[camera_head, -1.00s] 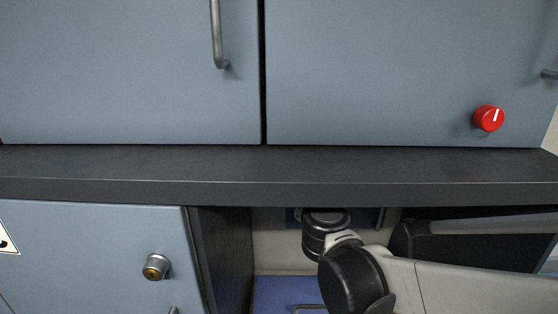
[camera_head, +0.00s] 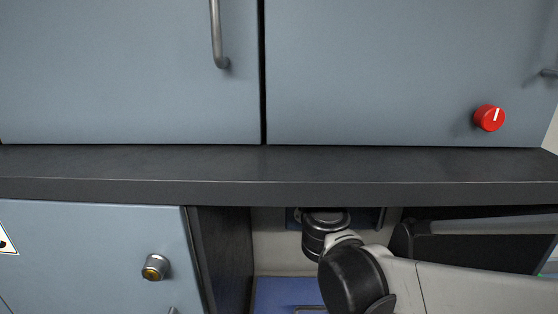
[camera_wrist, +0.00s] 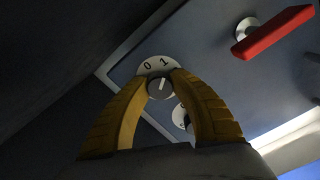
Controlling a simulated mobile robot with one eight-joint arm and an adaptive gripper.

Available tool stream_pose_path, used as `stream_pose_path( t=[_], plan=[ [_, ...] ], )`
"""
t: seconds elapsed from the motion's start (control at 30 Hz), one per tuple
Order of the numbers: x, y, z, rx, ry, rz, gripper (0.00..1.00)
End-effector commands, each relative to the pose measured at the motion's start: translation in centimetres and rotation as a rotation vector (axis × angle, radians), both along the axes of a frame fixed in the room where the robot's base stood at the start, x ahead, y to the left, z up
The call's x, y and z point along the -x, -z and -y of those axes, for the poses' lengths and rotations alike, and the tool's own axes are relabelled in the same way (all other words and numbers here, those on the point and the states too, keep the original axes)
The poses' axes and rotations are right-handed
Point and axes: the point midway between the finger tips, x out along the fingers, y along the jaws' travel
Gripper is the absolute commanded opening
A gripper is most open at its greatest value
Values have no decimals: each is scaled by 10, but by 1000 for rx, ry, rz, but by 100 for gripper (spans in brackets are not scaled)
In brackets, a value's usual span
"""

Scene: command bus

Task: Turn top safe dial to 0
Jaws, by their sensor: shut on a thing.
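In the wrist view a small grey dial (camera_wrist: 160,89) sits on a white plate (camera_wrist: 149,66) marked 0 and 1. Its white mark points up and slightly right, towards the 1. My gripper (camera_wrist: 161,82) has its two yellow fingers on either side of this dial and is shut on it. A second dial (camera_wrist: 181,117) on a white plate shows below right, partly hidden behind the right finger. In the head view my gripper and the safe dials are hidden below the counter.
A red lever handle (camera_wrist: 274,33) sticks out from the panel right of the dials. In the head view a dark counter (camera_head: 270,178) overhangs my arm. A red knob (camera_head: 490,118) is on the upper cupboard, a metal knob (camera_head: 155,267) on the lower left one.

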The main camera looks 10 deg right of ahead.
Motion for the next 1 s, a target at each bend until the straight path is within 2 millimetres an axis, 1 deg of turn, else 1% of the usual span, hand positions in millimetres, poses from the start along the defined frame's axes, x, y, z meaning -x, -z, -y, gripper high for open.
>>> stream_pose_path(
  t=[0.5,0.53,0.57,0.6,0.87,1.0],
  plan=[
    [-1,-1,0,17,0,-3,0],
    [-1,-1,0,17,0,-3,36],
    [-1,-1,0,17,0,-3,45],
    [-1,-1,0,17,0,-3,52],
    [0,0,0,16,0,-3,52],
    [8,-1,-2,16,-1,-3,52]
  ],
)
